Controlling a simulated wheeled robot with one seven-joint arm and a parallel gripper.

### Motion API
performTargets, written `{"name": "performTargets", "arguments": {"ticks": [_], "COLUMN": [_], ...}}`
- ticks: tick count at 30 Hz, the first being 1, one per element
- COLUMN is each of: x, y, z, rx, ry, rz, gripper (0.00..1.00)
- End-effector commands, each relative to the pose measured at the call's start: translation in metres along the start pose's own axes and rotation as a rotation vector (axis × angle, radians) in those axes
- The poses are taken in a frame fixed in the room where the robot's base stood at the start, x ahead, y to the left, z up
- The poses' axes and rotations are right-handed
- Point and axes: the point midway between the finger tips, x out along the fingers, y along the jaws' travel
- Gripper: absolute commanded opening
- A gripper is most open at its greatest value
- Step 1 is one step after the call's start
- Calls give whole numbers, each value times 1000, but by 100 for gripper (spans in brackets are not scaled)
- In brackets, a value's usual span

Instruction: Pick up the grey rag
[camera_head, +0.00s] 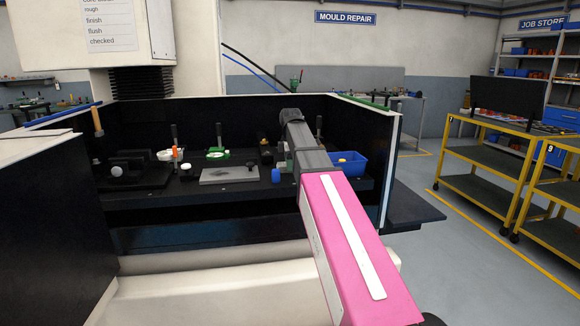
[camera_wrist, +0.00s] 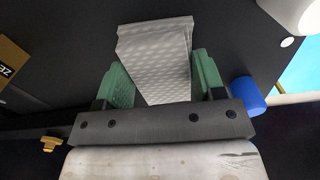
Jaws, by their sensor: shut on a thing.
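The grey rag (camera_wrist: 156,42) shows in the wrist view as a pale grey, dimpled, folded piece. It sits between the two green finger pads of my gripper (camera_wrist: 161,76), which is shut on it. Its far end sticks out beyond the pads over a dark surface. I cannot tell whether it still touches that surface. In the head view my arm reaches into the black-walled machine bay, and the rag cannot be made out behind it.
A blue cylinder (camera_wrist: 248,95) is close to the right finger. A grey plate (camera_head: 229,174) and green-based tool (camera_head: 217,154) lie left. Black walls (camera_head: 365,135) enclose the bay's back and sides.

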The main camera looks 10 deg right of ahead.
Motion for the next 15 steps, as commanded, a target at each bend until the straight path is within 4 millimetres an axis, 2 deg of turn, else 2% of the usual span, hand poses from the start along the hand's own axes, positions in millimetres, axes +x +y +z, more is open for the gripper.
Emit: {"name": "performTargets", "arguments": {"ticks": [5,11,15], "x": [-11,-42,-59], "y": [1,2,-28], "z": [0,0,-22], "rx": [0,0,-3], "ry": [0,0,0], "rz": [1,3,3], "gripper": [40,40,40]}}
